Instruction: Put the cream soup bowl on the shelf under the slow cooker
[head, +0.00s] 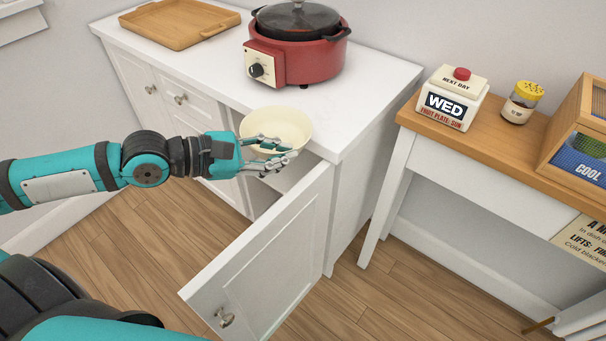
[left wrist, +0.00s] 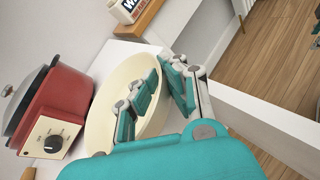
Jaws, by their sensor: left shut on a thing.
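The cream soup bowl (head: 289,118) is in front of the white cabinet, near its counter's front edge and above the open compartment. My left gripper (head: 276,152) is shut on the bowl's near rim. In the left wrist view the bowl (left wrist: 98,125) looks tilted, with the gripper fingers (left wrist: 160,98) at its wall. The red slow cooker (head: 300,62) stands on the counter behind the bowl; it also shows in the left wrist view (left wrist: 52,110). The shelf (head: 290,175) inside the cabinet is partly visible below the bowl. My right gripper is not in view.
The cabinet door (head: 265,260) stands open toward me, right of the opening. A wooden tray (head: 178,24) lies on the counter's left. A side table (head: 505,140) at right holds a WED block (head: 450,100), a yellow-lidded jar (head: 521,102) and a wooden box (head: 580,135).

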